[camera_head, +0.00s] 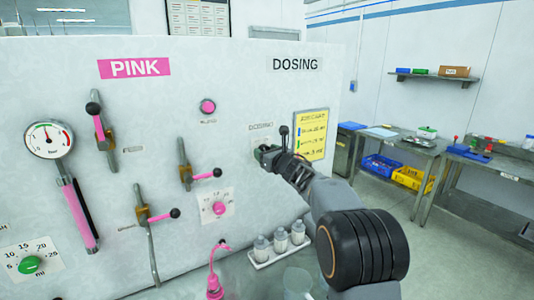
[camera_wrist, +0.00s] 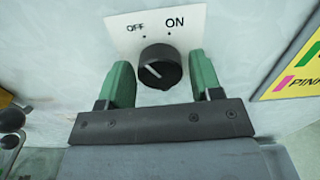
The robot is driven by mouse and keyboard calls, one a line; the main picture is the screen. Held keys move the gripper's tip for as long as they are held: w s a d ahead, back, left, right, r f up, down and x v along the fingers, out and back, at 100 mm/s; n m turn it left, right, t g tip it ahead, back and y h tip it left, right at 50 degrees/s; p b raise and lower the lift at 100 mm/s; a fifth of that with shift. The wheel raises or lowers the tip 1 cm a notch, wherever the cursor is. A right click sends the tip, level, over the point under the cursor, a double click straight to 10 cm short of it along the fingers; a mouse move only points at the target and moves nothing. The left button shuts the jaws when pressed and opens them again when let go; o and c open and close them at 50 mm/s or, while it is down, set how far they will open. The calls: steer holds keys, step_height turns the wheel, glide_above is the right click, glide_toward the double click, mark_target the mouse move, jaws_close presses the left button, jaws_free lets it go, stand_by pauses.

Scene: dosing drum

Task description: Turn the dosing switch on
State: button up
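The dosing switch (camera_wrist: 160,68) is a round black knob on a white plate (camera_wrist: 125,40) marked OFF and ON. Its white pointer mark slants up and to the left, toward the OFF side. My gripper (camera_wrist: 158,78) is open, with one green finger on each side of the knob. A small gap shows between each finger and the knob. In the head view my gripper (camera_head: 266,154) is at the panel below the small label under DOSING, and it mostly hides the knob there.
The white panel (camera_head: 240,100) also carries a pressure gauge (camera_head: 48,139), pink-handled levers (camera_head: 206,175), a pink button (camera_head: 208,106) and dials. A yellow notice (camera_head: 312,133) hangs right of my gripper. White bottles (camera_head: 280,240) stand below. Workbenches (camera_head: 400,142) are at the right.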

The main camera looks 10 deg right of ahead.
steer(key=c, duration=0.7)
steer(key=m, duration=1.1)
steer(key=shift+m, duration=0.6)
steer(key=o, duration=0.9)
steer(key=shift+o, duration=0.2)
